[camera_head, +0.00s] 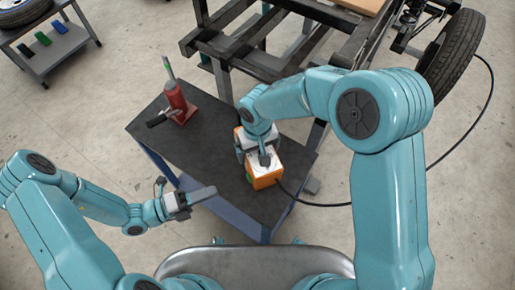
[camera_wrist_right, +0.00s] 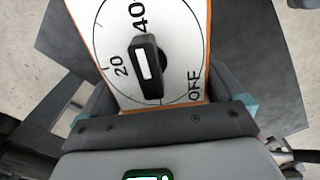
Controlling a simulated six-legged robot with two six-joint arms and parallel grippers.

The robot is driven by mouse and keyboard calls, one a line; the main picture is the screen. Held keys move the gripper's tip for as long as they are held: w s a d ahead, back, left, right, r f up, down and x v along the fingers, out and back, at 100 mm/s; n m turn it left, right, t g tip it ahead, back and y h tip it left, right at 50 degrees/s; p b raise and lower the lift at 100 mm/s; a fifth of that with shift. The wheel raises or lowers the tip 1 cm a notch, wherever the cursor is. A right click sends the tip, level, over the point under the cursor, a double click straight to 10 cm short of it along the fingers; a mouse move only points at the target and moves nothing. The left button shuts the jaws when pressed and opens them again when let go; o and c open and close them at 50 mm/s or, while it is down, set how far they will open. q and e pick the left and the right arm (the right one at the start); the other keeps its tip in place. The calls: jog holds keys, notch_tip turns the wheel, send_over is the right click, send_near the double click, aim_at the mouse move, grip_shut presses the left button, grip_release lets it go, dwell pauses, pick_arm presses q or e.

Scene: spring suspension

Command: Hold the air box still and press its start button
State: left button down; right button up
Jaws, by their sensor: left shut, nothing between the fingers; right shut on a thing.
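The air box (camera_head: 266,180) is orange with a white top and stands on the dark tabletop (camera_head: 220,140). A green patch shows on its lower left side in the head view. My right gripper (camera_head: 258,147) comes down from above and is shut on the air box. In the right wrist view, the box's white face (camera_wrist_right: 182,62) shows a black dial and the marks 20, 40 and OFF, with gripper parts on both sides. My left gripper (camera_head: 208,193) is shut and empty, left of the box and apart from it, near the table's front edge.
A red bottle jack (camera_head: 178,100) stands at the table's back left. A black hose (camera_head: 425,172) runs from the box across the floor toward the wheel (camera_head: 455,50). A dark metal frame (camera_head: 250,60) stands behind the table. A grey cart (camera_head: 62,45) is far left.

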aim_at(249, 178)
dwell(0.4)
pick_arm(q)
jog(key=m+g+y, duration=0.1)
jog(key=m+y, duration=0.1)
jog(key=m+g+y, duration=0.2)
jog(key=y, duration=0.1)
jog(key=a+r+m+g+y, duration=0.1)
jog(key=m+g+y, duration=0.1)
jog(key=m, duration=0.1)
jog(key=shift+s+a+y, duration=0.1)
jog(key=shift+s+y, duration=0.1)
jog(key=shift+y, duration=0.2)
jog(key=shift+w+d, duration=0.55)
jog(key=shift+d, duration=0.8)
jog(key=shift+w+d, duration=0.5)
jog(key=shift+d, duration=0.9)
jog(key=shift+w+d, duration=0.55)
jog(key=shift+d, duration=0.8)
jog(key=shift+d, duration=0.15)
jog(key=shift+w+d, duration=0.2)
jog(key=shift+d, duration=0.05)
